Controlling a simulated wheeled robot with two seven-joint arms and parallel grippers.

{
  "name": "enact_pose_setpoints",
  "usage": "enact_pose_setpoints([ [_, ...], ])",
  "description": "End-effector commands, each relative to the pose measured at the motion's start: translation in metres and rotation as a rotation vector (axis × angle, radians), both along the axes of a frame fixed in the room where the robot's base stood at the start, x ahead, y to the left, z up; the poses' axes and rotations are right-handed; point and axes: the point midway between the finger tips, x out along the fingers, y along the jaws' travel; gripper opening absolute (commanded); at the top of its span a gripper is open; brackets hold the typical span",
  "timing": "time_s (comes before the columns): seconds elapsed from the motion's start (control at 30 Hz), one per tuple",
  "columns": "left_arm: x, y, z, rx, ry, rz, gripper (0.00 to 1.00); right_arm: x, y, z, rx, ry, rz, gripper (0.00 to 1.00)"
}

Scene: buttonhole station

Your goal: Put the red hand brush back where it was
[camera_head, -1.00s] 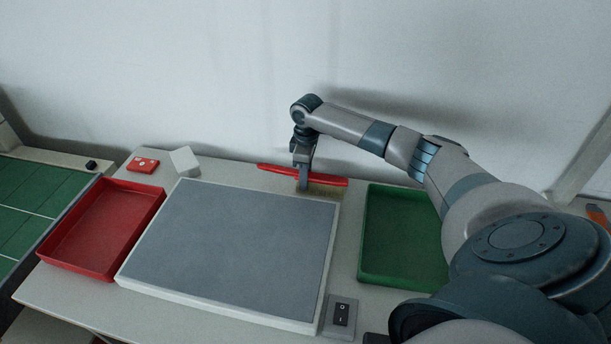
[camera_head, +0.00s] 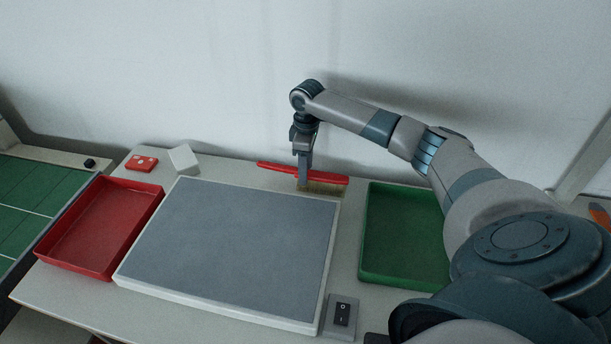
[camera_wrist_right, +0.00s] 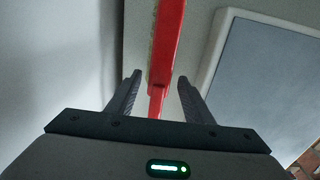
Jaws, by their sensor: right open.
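The red hand brush (camera_head: 330,178) lies along the back of the table, behind the grey pad, with its tan bristles facing down. My right gripper (camera_head: 304,186) points down at the middle of the brush. In the right wrist view, the brush (camera_wrist_right: 167,45) runs between the two spread fingers of my right gripper (camera_wrist_right: 159,76), with gaps at both sides. The gripper is open and does not hold it. My left gripper is in neither view.
The grey pad (camera_head: 240,240) fills the middle of the table. A red tray (camera_head: 58,257) is at the left, a green tray (camera_head: 400,272) at the right. A white block (camera_head: 184,158) and a red box (camera_head: 141,163) stand at the back left. A switch (camera_head: 342,313) sits in front.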

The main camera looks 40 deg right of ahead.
Motion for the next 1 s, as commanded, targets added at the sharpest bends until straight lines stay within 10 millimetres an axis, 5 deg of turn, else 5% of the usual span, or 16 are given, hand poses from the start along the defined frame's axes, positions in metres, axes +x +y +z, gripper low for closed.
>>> enact_pose_setpoints([
  [0.5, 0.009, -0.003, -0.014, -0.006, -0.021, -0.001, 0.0, 0.0, -0.002, 0.084, 0.0, -0.003, -0.001, 0.47],
  [0.7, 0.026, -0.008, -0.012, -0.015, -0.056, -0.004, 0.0, -0.001, -0.002, 0.093, 0.0, -0.001, -0.001, 0.47],
  [1.0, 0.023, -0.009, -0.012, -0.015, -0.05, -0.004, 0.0, -0.001, -0.002, 0.093, 0.0, -0.001, -0.001, 0.47],
])
